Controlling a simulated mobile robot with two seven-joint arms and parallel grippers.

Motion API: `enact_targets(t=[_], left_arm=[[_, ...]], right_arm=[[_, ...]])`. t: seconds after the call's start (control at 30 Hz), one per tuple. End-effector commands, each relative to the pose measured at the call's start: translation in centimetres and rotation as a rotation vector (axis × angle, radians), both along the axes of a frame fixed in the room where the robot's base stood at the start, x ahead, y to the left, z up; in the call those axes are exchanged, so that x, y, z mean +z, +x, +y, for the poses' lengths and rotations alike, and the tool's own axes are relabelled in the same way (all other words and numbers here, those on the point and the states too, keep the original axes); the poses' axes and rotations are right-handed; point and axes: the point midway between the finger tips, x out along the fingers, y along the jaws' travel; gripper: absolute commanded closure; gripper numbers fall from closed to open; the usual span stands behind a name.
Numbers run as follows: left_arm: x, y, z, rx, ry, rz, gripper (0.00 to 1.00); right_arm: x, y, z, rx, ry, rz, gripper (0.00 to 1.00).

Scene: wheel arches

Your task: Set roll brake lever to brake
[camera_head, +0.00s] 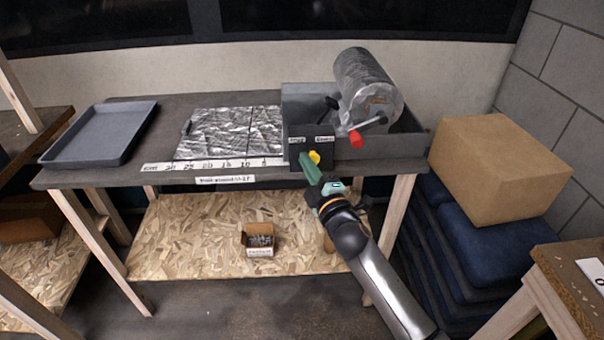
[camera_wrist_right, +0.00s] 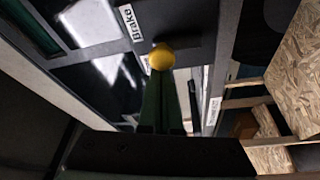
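The roll brake lever shows as a yellow knob (camera_head: 314,156) on the front of a dark box (camera_head: 298,152) at the table's front edge. It sits below two white labels, nearer the right one. The wrist view shows the knob (camera_wrist_right: 162,58) close beside the label reading "Brake" (camera_wrist_right: 131,22). My right gripper (camera_head: 309,167) has green fingers that lie close together, with their tips at the knob. In the wrist view the fingers (camera_wrist_right: 161,88) look shut, with the knob at their tips; contact is unclear. The lever's shaft is hidden. My left gripper is out of view.
A foil-wrapped roll (camera_head: 365,82) rests in a grey holder, with a red-handled crank (camera_head: 357,139) right of the lever. A foil sheet (camera_head: 230,132) and a grey tray (camera_head: 100,133) lie left. A cardboard box (camera_head: 500,165) sits on blue pads at right.

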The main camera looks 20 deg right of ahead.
Motion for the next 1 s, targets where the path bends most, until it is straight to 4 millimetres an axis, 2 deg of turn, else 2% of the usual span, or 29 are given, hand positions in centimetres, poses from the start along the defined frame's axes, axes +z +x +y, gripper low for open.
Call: enact_targets(t=[0.13, 0.5, 1.0], left_arm=[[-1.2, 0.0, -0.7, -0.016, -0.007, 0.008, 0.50], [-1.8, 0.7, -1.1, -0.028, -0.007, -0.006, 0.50], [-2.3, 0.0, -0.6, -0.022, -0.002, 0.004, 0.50]], right_arm=[[-0.3, -0.2, -0.6, -0.002, 0.129, -0.036, 1.00], [0.1, -0.5, -1.7, -0.001, 0.353, -0.101, 1.00], [0.2, -0.6, -2.0, 0.000, 0.429, -0.124, 1.00]])
